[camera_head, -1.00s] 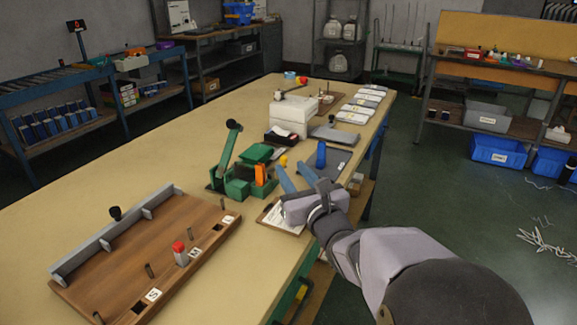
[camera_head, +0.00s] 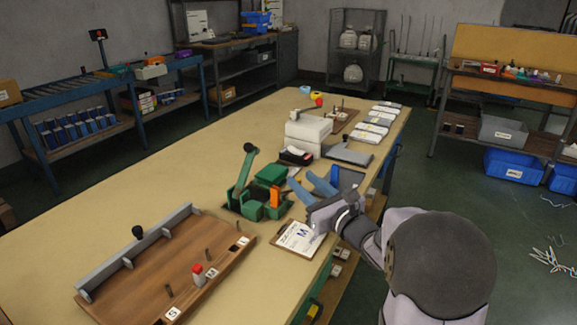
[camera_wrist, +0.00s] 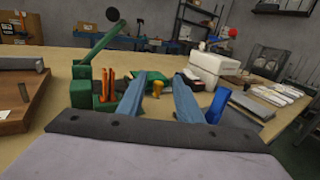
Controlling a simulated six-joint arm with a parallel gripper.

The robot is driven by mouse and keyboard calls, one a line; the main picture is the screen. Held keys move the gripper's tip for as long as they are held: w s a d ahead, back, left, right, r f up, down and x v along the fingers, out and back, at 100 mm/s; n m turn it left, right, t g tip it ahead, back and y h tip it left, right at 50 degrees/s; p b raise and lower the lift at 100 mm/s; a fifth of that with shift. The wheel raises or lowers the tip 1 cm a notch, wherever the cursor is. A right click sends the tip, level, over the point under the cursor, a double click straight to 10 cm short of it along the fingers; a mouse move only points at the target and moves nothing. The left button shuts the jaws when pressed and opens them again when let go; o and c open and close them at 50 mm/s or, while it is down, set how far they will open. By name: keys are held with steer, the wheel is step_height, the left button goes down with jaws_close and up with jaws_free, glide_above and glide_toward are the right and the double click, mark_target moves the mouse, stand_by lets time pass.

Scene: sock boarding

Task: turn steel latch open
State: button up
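My gripper (camera_head: 303,181) is open and empty. Its two blue fingers also show in the wrist view (camera_wrist: 160,78), with a clear gap between them. It hovers right of the green press (camera_head: 250,206), which has a tall lever with a black knob and an orange part. A wooden board (camera_head: 150,277) lies at the left front. It carries a grey metal bar (camera_head: 139,253) with a black knob along its back edge, several pegs and a red-topped piece (camera_head: 198,274). I cannot tell for sure which part is the steel latch. The board's end also shows in the wrist view (camera_wrist: 22,115).
A clipboard with paper (camera_head: 298,237) lies below my gripper at the table's right edge. Behind are a white box (camera_head: 308,131), a grey flat pad (camera_head: 347,154), and a row of white packs (camera_head: 376,127). The table (camera_head: 130,180) left of the press is clear.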

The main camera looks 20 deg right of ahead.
steer(key=shift+w+d+f+n+g+y+p, duration=0.15)
steer(key=shift+n+g+y+p, duration=0.1)
steer(key=shift+y+p, duration=0.2)
steer(key=shift+w+d+n+g+y+p, duration=0.15)
steer(key=shift+n+g+y+p, duration=0.15)
steer(key=shift+y, duration=0.25)
steer(key=shift+s+f+n+g+y+p, duration=0.25)
steer(key=shift+f+n+y+p, duration=0.2)
steer(key=shift+y, duration=0.25)
steer(key=shift+w+f, duration=0.1)
steer(key=shift+x, duration=3.65)
jaws_close()
